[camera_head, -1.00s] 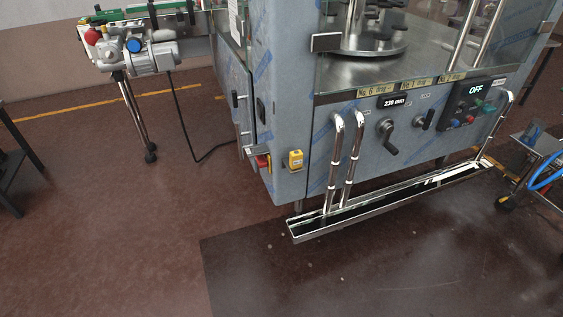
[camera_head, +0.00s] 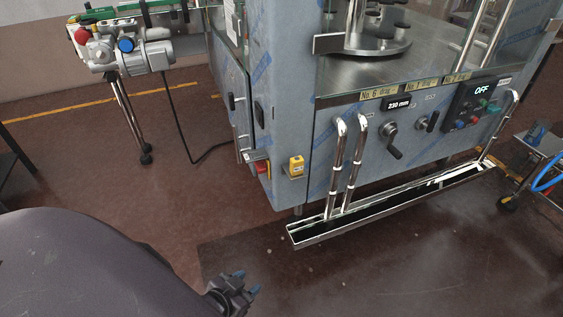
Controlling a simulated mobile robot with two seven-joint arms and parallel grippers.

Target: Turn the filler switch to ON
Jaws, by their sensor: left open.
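The filler (camera_head: 225,60) is a grey, partly film-wrapped machine with a glass enclosure on top. A dark panel (camera_head: 474,103) at the right of its front shows "OFF" above several coloured buttons. A black rotary handle (camera_head: 427,122) sits left of that panel, and a crank (camera_head: 391,138) is further left. On the left side near the corner is a red and yellow switch (camera_head: 261,167), partly hidden by a grey piece. A yellow box (camera_head: 296,166) is on the front corner. My left gripper (camera_head: 247,282) is open and empty at the lower middle, well apart from the machine.
A metal drip tray (camera_head: 312,236) with upright pipes (camera_head: 352,165) projects along the machine's front. A conveyor motor (camera_head: 145,55) on legs stands at the left. A cart with a blue hose (camera_head: 549,181) is at the right edge. The floor in front is clear.

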